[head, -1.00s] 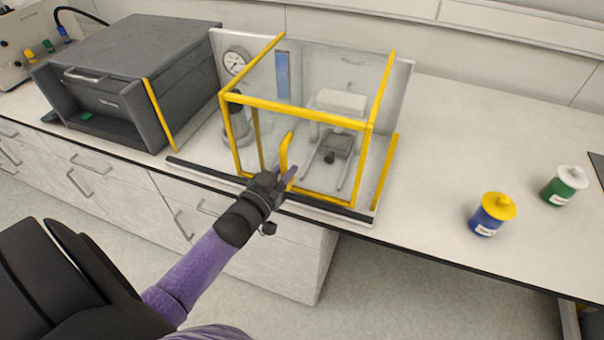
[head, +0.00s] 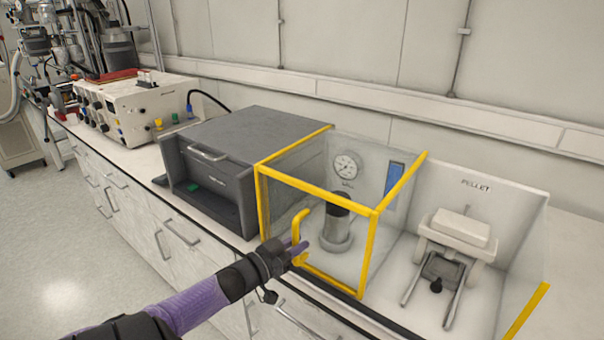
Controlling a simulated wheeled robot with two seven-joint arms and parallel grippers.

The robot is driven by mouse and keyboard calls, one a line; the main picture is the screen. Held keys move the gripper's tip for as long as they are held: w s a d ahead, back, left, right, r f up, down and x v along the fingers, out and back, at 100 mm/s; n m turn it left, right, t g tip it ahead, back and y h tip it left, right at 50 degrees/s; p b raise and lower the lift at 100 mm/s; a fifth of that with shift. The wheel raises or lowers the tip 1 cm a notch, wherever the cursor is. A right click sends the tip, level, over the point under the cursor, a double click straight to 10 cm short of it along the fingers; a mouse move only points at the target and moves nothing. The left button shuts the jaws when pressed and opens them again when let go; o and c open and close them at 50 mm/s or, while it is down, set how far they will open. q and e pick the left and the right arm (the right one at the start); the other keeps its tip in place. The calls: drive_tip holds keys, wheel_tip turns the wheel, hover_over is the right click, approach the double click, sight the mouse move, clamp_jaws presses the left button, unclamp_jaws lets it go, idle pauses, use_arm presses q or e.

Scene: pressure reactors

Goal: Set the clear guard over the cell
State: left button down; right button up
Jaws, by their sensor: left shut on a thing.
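The clear guard (head: 368,240) is a see-through box with yellow edges on the bench. It stands at the left bay, and the cell (head: 337,225), a grey cylinder with a dark top, shows through its clear walls. My left gripper (head: 296,250) is shut on the guard's yellow handle (head: 300,228) at its front face. Whether the guard's lower edge rests fully on the bench cannot be told. My right gripper is not in view.
A round gauge (head: 347,166) is on the panel behind the cell. The pellet press (head: 455,235) stands in the bay to the right, outside the guard. A dark grey box (head: 240,150) is close at the guard's left. A beige control unit (head: 125,100) stands further left.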

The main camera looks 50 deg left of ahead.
use_arm(q)
drive_tip(key=shift+a, duration=0.2)
drive_tip(key=c, duration=1)
unclamp_jaws()
drive_tip(key=o, duration=0.4)
drive_tip(key=shift+s+a, duration=0.1)
drive_tip(key=shift+a, duration=0.1)
drive_tip(key=shift+d, duration=0.15)
drive_tip(key=s+p, duration=0.2)
drive_tip(key=s, duration=0.8)
drive_tip(key=shift+d+p, duration=0.2)
drive_tip(key=shift+p, duration=0.15)
